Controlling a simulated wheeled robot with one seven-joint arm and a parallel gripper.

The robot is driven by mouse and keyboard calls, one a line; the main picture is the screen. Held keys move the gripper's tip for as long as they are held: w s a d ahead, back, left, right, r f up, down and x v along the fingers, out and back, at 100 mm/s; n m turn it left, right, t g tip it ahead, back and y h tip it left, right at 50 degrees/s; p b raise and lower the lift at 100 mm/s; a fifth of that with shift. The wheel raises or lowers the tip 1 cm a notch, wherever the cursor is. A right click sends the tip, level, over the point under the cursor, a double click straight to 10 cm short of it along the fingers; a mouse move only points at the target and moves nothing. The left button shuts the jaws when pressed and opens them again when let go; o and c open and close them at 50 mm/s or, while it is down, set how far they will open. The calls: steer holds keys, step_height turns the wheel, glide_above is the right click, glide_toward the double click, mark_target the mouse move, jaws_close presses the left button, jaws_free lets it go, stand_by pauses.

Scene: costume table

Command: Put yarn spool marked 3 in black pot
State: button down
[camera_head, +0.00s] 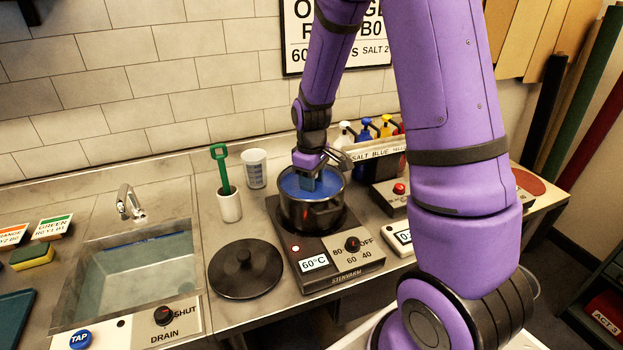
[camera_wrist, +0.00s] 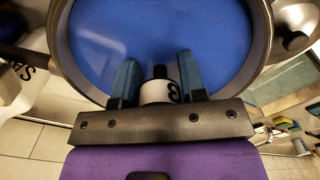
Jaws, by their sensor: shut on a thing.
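The black pot (camera_head: 312,217) stands on the hot plate and holds blue liquid (camera_head: 328,184). Its rim (camera_wrist: 262,45) and the blue liquid fill much of the wrist view. My gripper (camera_head: 307,182) reaches down into the pot's opening from above. In the wrist view my gripper (camera_wrist: 158,75) is shut on the yarn spool (camera_wrist: 157,92), white with a black end and a partly visible dark 3. The spool is between the fingers, over the blue liquid. I cannot tell whether it touches the liquid. In the head view the spool is hidden by the gripper.
The hot plate (camera_head: 345,270) reads 60°C. A black lid (camera_head: 245,270) lies to its left, near the sink (camera_head: 135,270). A white cup with a green tool (camera_head: 228,203) and a measuring beaker (camera_head: 254,168) stand behind. Coloured bottles (camera_head: 366,130) stand behind the pot to the right.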

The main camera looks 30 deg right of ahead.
steer(key=shift+f, duration=0.1)
steer(key=shift+c, duration=1)
jaws_free()
steer(key=shift+r, duration=3.55)
